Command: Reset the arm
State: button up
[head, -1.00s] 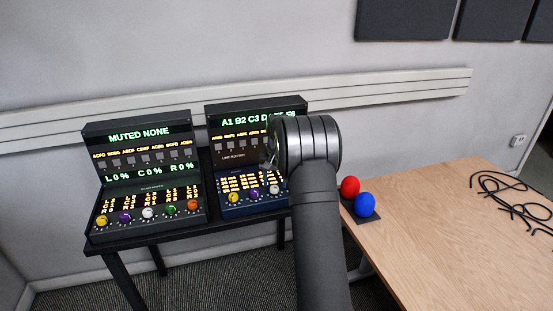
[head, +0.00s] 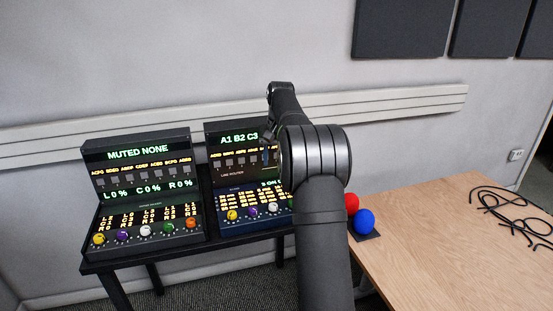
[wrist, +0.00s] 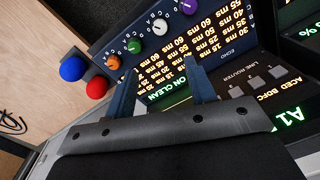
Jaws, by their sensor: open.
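My gripper (wrist: 161,66) shows in the wrist view as two dark blue fingers, spread apart with nothing between them. Beyond them is the right console (wrist: 215,50), with its lit yellow text, coloured knobs and row of grey switches. In the head view my arm rises in front of this right console (head: 228,166) and hides its right part. My gripper is mostly hidden there behind my own arm. I cannot tell from these frames how far the fingers are from the console; no contact is clear.
The left console (head: 140,160) reads "MUTED NONE" on the black table (head: 95,267). A red ball (head: 351,202) and a blue ball (head: 364,220) sit at the edge of the wooden table (head: 440,220). Black cables (head: 510,212) lie at its right. A rail (head: 400,102) runs along the wall.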

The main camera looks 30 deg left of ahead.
aim_at(274, 205)
jog(key=shift+f, duration=0.1)
dwell(0.3)
jog(key=f, duration=1.1)
jog(key=a+f, duration=0.1)
jog(key=f, duration=0.5)
jog(key=shift+s+f, duration=0.15)
jog(key=shift+s, duration=0.05)
jog(key=shift+f, duration=0.25)
jog(key=shift+r+n, duration=0.25)
jog(key=shift+n, duration=0.55)
jog(key=n, duration=0.5)
notch_tip(274, 205, up, 15)
jog(key=shift+w+d+r+n, duration=0.2)
jog(key=shift+w+n, duration=0.1)
jog(key=shift+w, duration=0.1)
dwell(0.8)
dwell(1.4)
